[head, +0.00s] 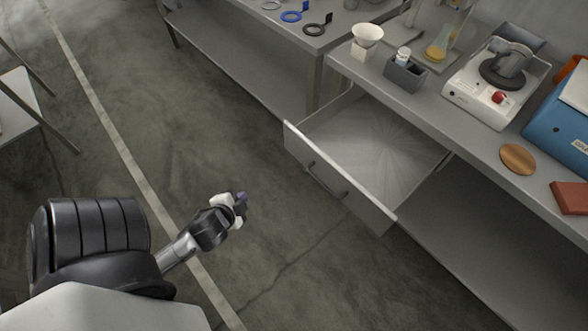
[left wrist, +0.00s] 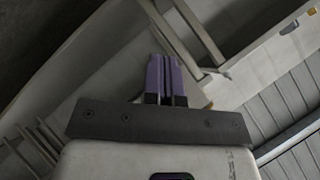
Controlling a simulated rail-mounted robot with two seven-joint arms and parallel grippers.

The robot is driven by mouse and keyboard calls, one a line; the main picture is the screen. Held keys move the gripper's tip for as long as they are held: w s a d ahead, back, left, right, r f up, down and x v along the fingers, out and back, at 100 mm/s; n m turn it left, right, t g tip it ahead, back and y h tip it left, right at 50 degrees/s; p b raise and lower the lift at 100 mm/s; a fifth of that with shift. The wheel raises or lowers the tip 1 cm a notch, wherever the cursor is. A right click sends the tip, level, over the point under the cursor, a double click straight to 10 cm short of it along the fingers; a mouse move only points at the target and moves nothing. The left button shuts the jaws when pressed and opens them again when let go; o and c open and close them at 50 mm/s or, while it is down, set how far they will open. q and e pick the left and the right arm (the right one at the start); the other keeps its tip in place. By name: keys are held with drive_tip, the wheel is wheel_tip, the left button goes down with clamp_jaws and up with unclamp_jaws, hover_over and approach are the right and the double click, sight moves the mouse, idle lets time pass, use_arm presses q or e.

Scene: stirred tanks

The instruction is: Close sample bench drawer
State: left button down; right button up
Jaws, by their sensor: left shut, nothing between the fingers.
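The sample bench drawer (head: 338,190) is pulled well out from under the bench top in the head view, and its inside looks empty. A dark bar handle (head: 327,181) runs along its front panel. My left gripper (head: 243,198) is left of the drawer front, apart from it, with floor showing between them. In the left wrist view its purple fingers (left wrist: 166,80) are together with nothing between them. My right gripper shows in neither view.
The bench top (head: 440,115) carries a white funnel (head: 367,35), a grey holder (head: 404,73), a white stirrer unit (head: 480,97), a cork disc (head: 517,158) and a blue device (head: 562,125). Another bench (head: 270,50) stands behind. The floor (head: 290,270) before the drawer is clear.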

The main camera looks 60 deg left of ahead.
use_arm(q)
wheel_tip(320, 180, up, 2)
drive_tip(key=w+r+m+t, duration=0.1)
drive_tip(key=w+m+t, duration=0.1)
drive_tip(key=m+t, duration=0.2)
drive_tip(key=m+t+h, duration=0.4)
drive_tip(key=m+t, duration=0.1)
drive_tip(key=m, duration=0.3)
approach(302, 153)
drive_tip(key=w+b, duration=0.1)
drive_tip(key=w, duration=0.1)
drive_tip(key=w+b, duration=0.1)
drive_tip(key=w, duration=0.2)
drive_tip(key=w+a+b, duration=0.1)
drive_tip(key=w, duration=0.1)
drive_tip(key=shift+w+a+f+b, duration=0.1)
drive_tip(key=shift+w+b, duration=0.15)
drive_tip(key=shift+b, duration=0.15)
drive_tip(key=shift+w, duration=0.1)
